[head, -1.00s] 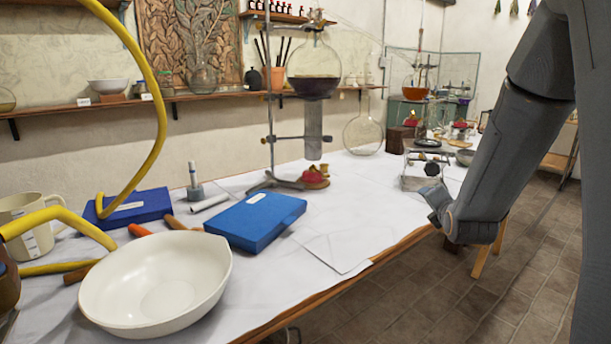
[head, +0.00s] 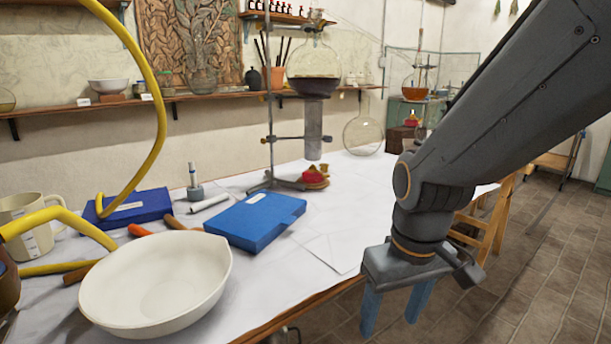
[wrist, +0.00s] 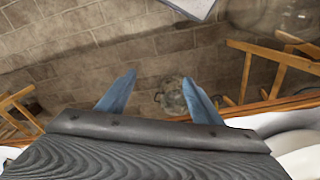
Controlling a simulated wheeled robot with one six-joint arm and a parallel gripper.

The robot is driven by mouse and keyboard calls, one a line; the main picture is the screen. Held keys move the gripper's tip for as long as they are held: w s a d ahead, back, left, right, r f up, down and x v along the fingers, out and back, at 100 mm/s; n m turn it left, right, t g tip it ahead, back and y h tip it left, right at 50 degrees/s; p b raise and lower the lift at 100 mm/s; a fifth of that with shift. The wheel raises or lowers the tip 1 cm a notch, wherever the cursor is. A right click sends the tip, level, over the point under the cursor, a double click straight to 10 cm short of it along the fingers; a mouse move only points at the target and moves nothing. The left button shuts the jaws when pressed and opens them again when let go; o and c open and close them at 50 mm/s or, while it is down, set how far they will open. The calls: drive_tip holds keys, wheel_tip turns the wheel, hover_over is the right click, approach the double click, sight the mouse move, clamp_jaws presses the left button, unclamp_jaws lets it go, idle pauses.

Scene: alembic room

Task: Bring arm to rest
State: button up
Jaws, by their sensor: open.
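My gripper (head: 390,315) hangs at the front edge of the table in the head view, its two blue fingers pointing down and spread apart with nothing between them. My arm reaches in from the upper right and hides part of the table's far right end. In the wrist view, the open fingers of my gripper (wrist: 158,95) show against the stone-tiled floor (wrist: 60,62), with a clear gap between them.
The table (head: 330,225) holds a white bowl (head: 155,285), a blue box (head: 255,220), a stand with a flask of dark liquid (head: 313,75) and a yellow hose (head: 160,110). A wooden stool (head: 490,225) stands behind my gripper. Open floor (head: 530,270) lies at the right.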

drive_tip(key=s+m+g, duration=0.1)
drive_tip(key=s+m, duration=0.1)
drive_tip(key=s, duration=0.3)
drive_tip(key=d+r+m+p, duration=0.1)
drive_tip(key=d+r+p, duration=0.4)
drive_tip(key=p, duration=0.8)
wheel_tip(320, 180, up, 2)
drive_tip(key=shift+r+h, duration=0.1)
drive_tip(key=shift+h, duration=0.2)
